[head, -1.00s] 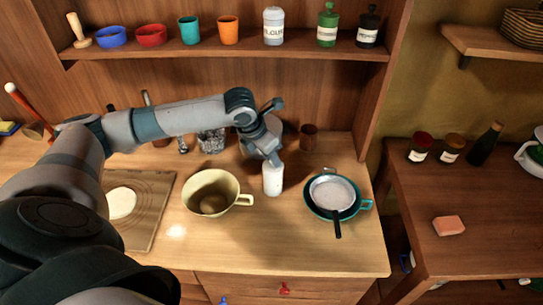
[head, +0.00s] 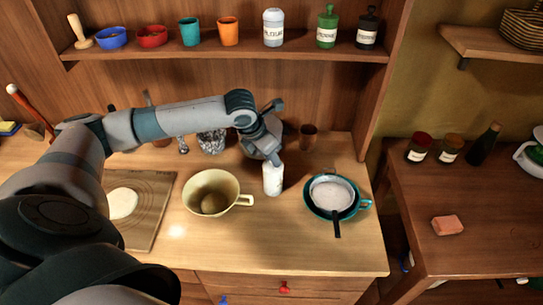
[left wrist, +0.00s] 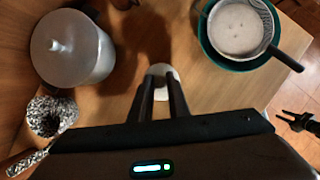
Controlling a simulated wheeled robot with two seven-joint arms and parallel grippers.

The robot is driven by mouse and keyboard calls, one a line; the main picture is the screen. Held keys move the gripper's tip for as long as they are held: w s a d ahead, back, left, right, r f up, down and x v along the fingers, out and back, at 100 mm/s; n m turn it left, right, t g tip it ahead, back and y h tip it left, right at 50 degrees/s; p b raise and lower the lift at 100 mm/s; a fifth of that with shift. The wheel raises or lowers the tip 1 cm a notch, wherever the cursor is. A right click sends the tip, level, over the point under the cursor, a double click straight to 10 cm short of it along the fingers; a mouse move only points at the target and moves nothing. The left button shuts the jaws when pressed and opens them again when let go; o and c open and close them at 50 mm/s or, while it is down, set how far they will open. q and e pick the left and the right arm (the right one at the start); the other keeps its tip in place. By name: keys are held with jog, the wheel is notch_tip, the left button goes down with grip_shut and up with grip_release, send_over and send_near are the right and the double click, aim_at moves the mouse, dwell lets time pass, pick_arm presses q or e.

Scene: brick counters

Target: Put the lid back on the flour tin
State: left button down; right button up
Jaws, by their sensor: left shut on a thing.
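My left gripper (head: 271,164) points down over the counter and is shut on the top of a small white cylinder (head: 273,181). The cylinder is upright; I cannot tell if it touches the counter. In the left wrist view, only its pale edge (left wrist: 161,70) shows around the fingertips. A large grey-white tin (left wrist: 73,50) stands to the left there, with a knobbed lid on top. No label shows on it, and my arm mostly hides it in the head view. A labelled white canister (head: 273,28) stands on the shelf; its word is unclear. My right gripper is not seen in the head view.
A cream mug-like bowl (head: 190,196) stands left of the cylinder. A sieve of white powder (head: 333,193) rests in a teal pan (head: 365,204) at right. A speckled jar (left wrist: 47,115) stands near the tin. The counter's front middle is clear.

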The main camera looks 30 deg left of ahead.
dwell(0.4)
pick_arm(q)
jog(key=c, duration=1.1)
grip_release()
jog(key=shift+r+p, duration=1.35)
jog(key=shift+p, duration=0.1)
jog(key=shift+r+p, duration=0.7)
jog(key=shift+r, duration=1.45)
jog(key=shift+c, duration=0.4)
